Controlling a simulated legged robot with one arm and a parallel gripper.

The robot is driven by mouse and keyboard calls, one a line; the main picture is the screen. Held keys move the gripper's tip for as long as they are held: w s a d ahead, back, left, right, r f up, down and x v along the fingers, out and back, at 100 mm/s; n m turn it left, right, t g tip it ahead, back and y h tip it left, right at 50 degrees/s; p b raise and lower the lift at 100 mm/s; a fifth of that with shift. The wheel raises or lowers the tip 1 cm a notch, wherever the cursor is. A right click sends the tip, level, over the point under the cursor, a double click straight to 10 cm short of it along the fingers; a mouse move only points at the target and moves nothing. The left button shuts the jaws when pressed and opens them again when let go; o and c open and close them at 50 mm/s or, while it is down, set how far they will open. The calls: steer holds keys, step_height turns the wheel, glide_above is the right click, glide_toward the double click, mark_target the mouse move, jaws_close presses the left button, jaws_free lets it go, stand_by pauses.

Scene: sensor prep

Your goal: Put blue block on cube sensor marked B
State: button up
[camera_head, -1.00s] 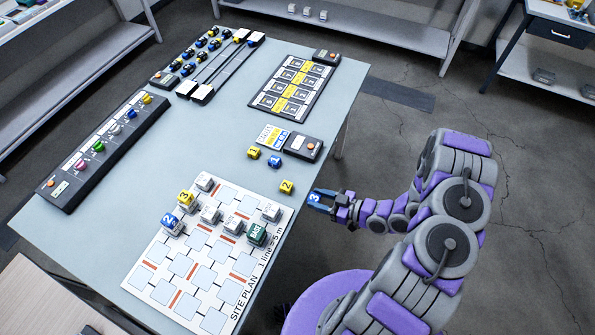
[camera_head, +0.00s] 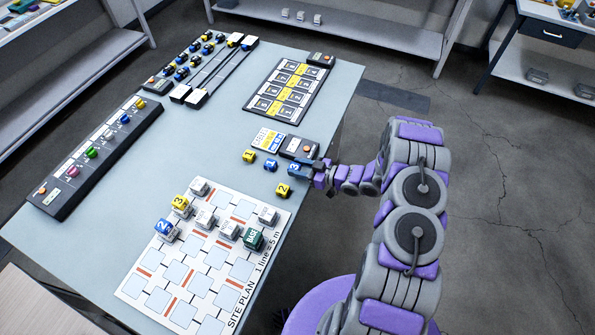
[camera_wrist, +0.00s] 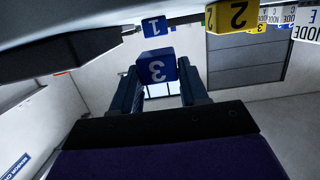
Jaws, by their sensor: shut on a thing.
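My gripper (camera_head: 297,167) is shut on a blue block marked 3 (camera_head: 292,169), near the right edge of the table. In the wrist view the block (camera_wrist: 157,69) sits between both fingers. Another blue block marked 1 (camera_head: 270,165) lies on the table just left of it. A blue block marked 2 (camera_head: 165,229) stands on a grey cube on the site plan. Other grey cube sensors (camera_head: 229,231) stand on the plan. Their letters are too small to read in the head view, so I cannot tell which is B. In the wrist view one cube (camera_wrist: 305,24) shows "NODE E".
Yellow blocks 1 (camera_head: 249,156) and 2 (camera_head: 284,190) lie near my gripper. Yellow block 3 (camera_head: 181,204) stands on a grey cube. A green block (camera_head: 253,238) is on the site plan (camera_head: 186,309). A dark box (camera_head: 299,148) lies behind my gripper. The table's middle is clear.

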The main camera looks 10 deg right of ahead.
steer(key=shift+w+a, duration=0.15)
steer(key=shift+w, duration=0.5)
steer(key=shift+s+f+b, duration=0.1)
steer(key=shift+f+b, duration=0.2)
steer(key=shift+f, duration=1.3)
steer(key=shift+f, duration=0.1)
steer(key=o, duration=1)
steer(key=shift+f, duration=0.1)
